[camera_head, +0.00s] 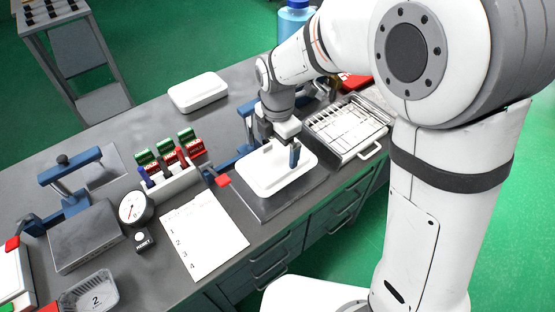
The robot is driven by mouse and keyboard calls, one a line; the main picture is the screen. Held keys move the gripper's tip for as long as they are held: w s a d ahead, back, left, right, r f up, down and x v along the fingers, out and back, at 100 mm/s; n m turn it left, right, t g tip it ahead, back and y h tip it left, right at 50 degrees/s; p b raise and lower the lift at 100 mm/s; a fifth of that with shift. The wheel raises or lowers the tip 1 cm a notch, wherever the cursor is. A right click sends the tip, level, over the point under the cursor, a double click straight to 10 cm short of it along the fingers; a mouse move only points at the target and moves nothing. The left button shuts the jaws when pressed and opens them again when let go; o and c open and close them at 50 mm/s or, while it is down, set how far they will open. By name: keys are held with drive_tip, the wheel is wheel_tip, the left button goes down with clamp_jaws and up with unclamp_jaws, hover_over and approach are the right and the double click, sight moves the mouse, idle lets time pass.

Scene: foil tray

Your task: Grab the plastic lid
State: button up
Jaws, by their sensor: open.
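A white rounded rectangular piece that looks like the plastic lid (262,180) lies flat on a grey plate (268,208) at the bench's front edge. My gripper (282,150) is open and points down over its far part. A dark blue upright piece stands by the right side of the gripper. I cannot tell whether the fingers touch the white piece, because the wrist and fingers hide its far edge. A second, similar white piece (198,92) lies apart at the back of the bench.
A blue-handled press (85,235) is farther left. A metal tray with a handle (375,150) lies to the right. Blue clamp parts flank the plate.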

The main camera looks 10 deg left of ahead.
sight(276, 160)
drive_tip(key=shift+s+a+f, duration=0.1)
drive_tip(key=shift+s+f, duration=0.1)
drive_tip(key=shift+f, duration=1.75)
drive_tip(key=shift+c, duration=0.6)
drive_tip(key=shift+r, duration=0.1)
drive_tip(key=c, duration=0.6)
